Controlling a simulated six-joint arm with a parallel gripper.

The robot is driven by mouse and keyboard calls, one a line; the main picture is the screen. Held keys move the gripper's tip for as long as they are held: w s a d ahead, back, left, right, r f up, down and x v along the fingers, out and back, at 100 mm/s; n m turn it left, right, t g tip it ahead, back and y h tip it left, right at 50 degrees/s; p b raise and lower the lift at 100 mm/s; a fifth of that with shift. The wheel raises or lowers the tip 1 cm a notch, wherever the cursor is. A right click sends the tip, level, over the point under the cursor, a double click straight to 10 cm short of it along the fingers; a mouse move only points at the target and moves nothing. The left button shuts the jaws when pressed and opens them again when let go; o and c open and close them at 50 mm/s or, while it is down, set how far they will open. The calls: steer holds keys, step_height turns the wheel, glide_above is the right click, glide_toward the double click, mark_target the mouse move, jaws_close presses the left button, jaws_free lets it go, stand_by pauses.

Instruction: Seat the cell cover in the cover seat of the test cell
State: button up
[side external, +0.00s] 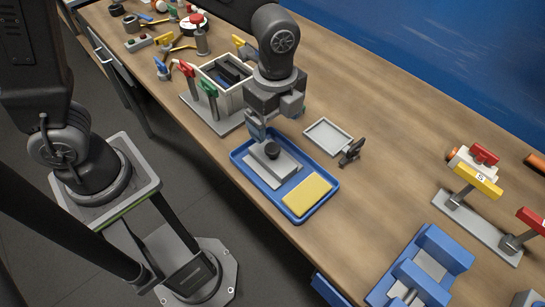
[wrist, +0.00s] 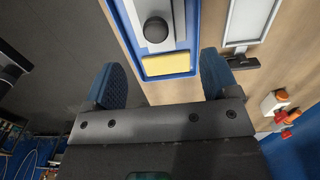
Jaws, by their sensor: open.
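The cell cover is a grey plate (side external: 285,170) with a round black knob (side external: 271,150), lying in a blue tray (side external: 304,213). The wrist view shows the cover (wrist: 180,22) and its knob (wrist: 156,30) near the top edge, beyond the fingertips. My gripper (side external: 273,120) is above the tray's far-left end, apart from the knob. In the wrist view its blue fingers (wrist: 162,82) stand wide apart with nothing between them. The test cell (side external: 233,99) is a pale open box with a dark inside, left of my gripper. My wrist is close to it, and its cover seat is not clearly visible.
A yellow block (side external: 307,194) lies in the tray beside the cover. Red (side external: 186,68) and green (side external: 208,87) handles rise by the cell. A shallow grey tray (side external: 328,136) and a dark clip-like piece (side external: 352,152) lie right. Bare wood separates them from the blue fixture (side external: 440,250).

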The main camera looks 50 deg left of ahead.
mark_target(273, 147)
step_height(273, 147, down, 5)
steer(key=shift+r, duration=0.1)
steer(key=shift+s+f, duration=0.15)
steer(key=shift+f, duration=1.2)
steer(key=shift+s+f, duration=0.15)
steer(key=shift+f, duration=1.2)
steer(key=shift+c, duration=0.2)
steer(key=c, duration=1)
